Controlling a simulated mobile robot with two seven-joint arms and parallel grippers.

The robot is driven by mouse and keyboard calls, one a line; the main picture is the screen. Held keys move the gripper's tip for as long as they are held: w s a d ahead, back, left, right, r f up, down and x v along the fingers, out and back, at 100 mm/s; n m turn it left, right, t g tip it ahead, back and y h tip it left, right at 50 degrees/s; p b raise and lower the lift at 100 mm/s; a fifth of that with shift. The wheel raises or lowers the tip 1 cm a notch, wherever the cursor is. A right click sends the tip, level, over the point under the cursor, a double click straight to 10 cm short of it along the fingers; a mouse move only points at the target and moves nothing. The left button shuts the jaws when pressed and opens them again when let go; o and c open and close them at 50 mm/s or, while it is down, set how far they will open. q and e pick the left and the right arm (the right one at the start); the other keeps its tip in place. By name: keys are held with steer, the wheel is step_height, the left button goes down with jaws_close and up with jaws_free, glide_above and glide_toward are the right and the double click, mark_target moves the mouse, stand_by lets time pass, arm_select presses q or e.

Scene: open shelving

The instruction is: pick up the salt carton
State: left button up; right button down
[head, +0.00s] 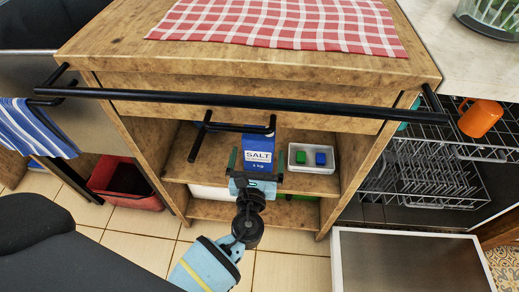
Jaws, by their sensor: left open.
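The salt carton (259,146) is blue with a white "SALT 1 kg" label. It stands upright on the upper shelf of the open wooden unit in the head view. My left gripper (256,166) is right in front of it and open, with one finger at each side of the carton. The gripper body hides the carton's lower part. I cannot tell whether the fingers touch it. My right gripper is not in view.
A white tray (300,165) with a green and a blue block is close right of the carton. A black handle (240,127) is just above, and a long black rail (250,102) crosses the unit's front. An open dishwasher rack (415,175) is at right.

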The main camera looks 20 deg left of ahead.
mark_target(260, 137)
arm_select(q)
steer(key=shift+x, duration=1.05)
steer(key=b+x, duration=0.1)
steer(key=x, duration=0.2)
steer(key=shift+w+f, duration=0.1)
steer(key=shift+w, duration=0.1)
steer(key=shift+w+a, duration=0.25)
steer(key=shift+w, duration=0.35)
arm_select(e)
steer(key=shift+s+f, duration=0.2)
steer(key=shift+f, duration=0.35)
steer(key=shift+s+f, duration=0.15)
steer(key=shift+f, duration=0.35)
arm_select(q)
steer(key=shift+c, duration=0.3)
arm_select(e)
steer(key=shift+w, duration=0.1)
arm_select(q)
steer(key=c, duration=1.7)
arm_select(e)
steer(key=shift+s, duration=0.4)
arm_select(q)
steer(key=shift+r, duration=0.3)
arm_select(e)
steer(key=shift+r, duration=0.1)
